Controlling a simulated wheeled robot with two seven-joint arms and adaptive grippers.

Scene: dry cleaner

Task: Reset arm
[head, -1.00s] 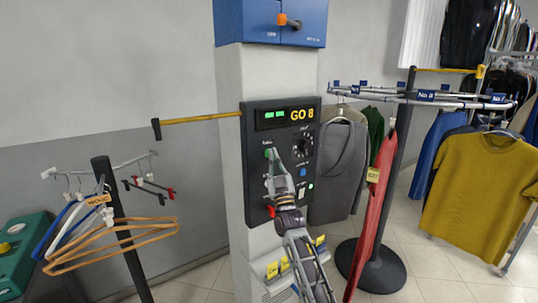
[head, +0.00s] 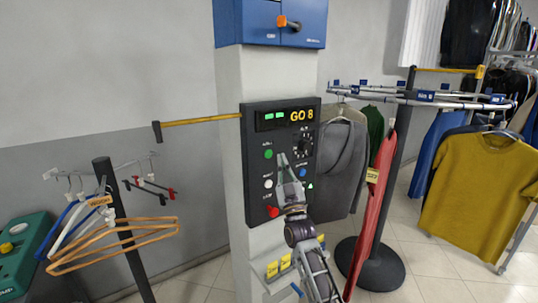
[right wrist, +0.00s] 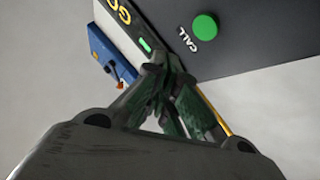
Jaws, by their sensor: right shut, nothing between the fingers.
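My right gripper (head: 282,160) is in front of the dark control panel (head: 258,205) on the pale column. Its fingers are together and empty, pointing up. The panel has a green button (head: 268,154), a white button (head: 268,184), a red button (head: 272,211), a dial (head: 303,147) and a lit display reading "GO 8" (head: 302,115). In the right wrist view the closed fingertips (right wrist: 172,68) show, with the green button (right wrist: 205,25) marked "CALL" beyond them, apart from them. My left gripper is not in view.
A blue box (head: 262,22) is above the panel. A yellow bar (head: 200,121) sticks out left of the column. A hanger stand (head: 115,215) is at left. A rail (head: 440,97) with garments, including a mustard sweater (head: 480,185), is at right.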

